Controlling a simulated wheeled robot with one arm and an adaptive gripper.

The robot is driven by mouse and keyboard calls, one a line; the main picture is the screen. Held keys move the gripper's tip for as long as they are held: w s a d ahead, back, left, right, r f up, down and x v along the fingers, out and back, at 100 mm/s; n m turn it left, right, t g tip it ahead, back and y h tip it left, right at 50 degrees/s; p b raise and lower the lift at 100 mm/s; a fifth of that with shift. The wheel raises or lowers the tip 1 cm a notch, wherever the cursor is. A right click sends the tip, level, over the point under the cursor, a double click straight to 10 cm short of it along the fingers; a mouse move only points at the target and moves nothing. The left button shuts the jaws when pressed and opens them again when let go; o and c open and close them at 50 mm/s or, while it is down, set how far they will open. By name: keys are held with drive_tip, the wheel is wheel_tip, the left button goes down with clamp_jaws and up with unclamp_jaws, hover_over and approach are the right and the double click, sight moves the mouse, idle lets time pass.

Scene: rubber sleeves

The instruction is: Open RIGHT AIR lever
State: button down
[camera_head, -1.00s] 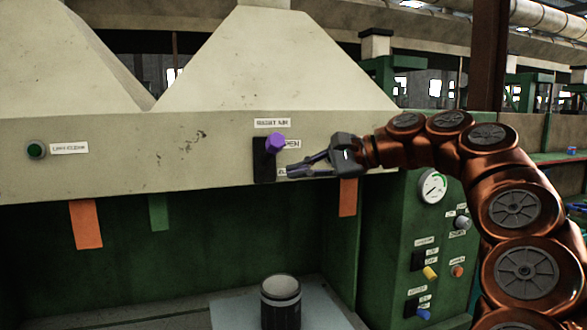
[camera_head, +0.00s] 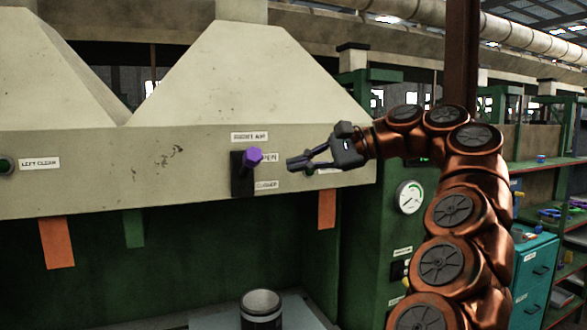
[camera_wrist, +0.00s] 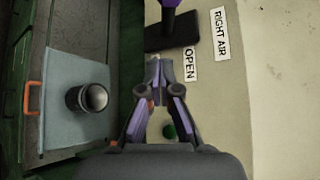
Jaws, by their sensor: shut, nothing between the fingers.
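The RIGHT AIR lever has a purple knob (camera_head: 252,157) on a black plate (camera_head: 241,183) on the cream hood front. The knob is at the upper part of the plate, beside the OPEN label and above the CLOSED label (camera_head: 266,185). In the wrist view the purple lever (camera_wrist: 171,14) shows at the top edge, partly cut off, near the OPEN label (camera_wrist: 190,63). My gripper (camera_head: 292,163) is to the right of the knob, apart from it. Its fingertips (camera_wrist: 160,70) are together and hold nothing.
A green button (camera_wrist: 169,131) sits behind my gripper. A dark cylinder (camera_head: 261,309) stands on a light plate below the hood. Orange and green tags hang from the hood's lower edge. A gauge (camera_head: 410,197) is on the green panel at right.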

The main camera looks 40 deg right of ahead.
drive_tip(key=shift+s+d+r+p, duration=0.3)
drive_tip(key=shift+d+r+p, duration=0.3)
drive_tip(key=shift+p, duration=0.25)
drive_tip(key=shift+s+d+r+p, duration=0.25)
drive_tip(key=shift+d+r+p, duration=0.3)
drive_tip(key=shift+p, duration=0.3)
drive_tip(key=shift+f, duration=0.1)
